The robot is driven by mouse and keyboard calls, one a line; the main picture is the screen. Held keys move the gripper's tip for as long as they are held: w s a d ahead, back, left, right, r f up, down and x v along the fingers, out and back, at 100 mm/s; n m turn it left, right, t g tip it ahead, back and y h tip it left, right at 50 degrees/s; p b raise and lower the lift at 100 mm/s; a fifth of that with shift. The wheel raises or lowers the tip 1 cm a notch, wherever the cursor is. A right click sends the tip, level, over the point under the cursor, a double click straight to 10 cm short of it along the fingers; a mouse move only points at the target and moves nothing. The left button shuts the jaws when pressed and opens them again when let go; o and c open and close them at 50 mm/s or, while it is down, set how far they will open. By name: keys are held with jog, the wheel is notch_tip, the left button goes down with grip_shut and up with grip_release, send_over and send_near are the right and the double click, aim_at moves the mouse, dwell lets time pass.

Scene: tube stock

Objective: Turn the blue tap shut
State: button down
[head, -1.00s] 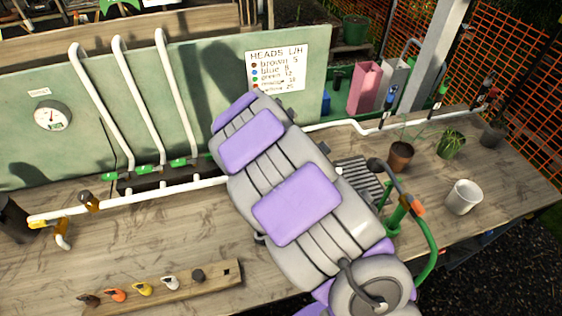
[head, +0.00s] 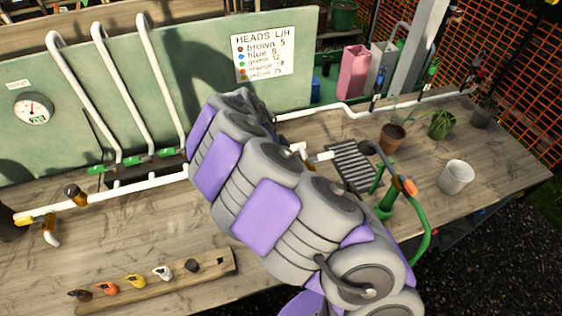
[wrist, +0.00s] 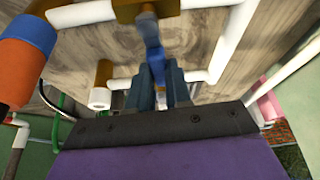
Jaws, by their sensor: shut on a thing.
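The blue tap (wrist: 151,42) shows in the wrist view as a blue lever below a brass-coloured body on white pipe. My gripper (wrist: 161,74) is shut on this lever, with its two dark fingers on either side of it. The fingers hide the lever's lower end, and I cannot tell its exact turn angle. In the head view my own arm covers the gripper and this tap.
White pipes run along the wooden bench (head: 130,235). An orange and blue cylinder (wrist: 22,45) is close on the left in the wrist view. A rail of coloured tap heads (head: 165,280) lies in front. A white pot (head: 456,177) and a green standpipe (head: 386,207) stand right.

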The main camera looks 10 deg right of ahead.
jog(key=shift+s+m, duration=0.15)
jog(key=shift+m, duration=0.35)
jog(key=c, duration=1)
grip_release()
jog(key=shift+a, duration=0.15)
jog(key=shift+c, duration=0.2)
jog(key=shift+r, duration=0.15)
jog(key=shift+a+r, duration=0.1)
jog(key=shift+r, duration=0.2)
jog(key=p+v, duration=0.2)
jog(key=v, duration=1.4)
jog(key=shift+w+a+p, duration=0.3)
jog(key=shift+a, duration=0.05)
jog(key=shift+r, duration=0.15)
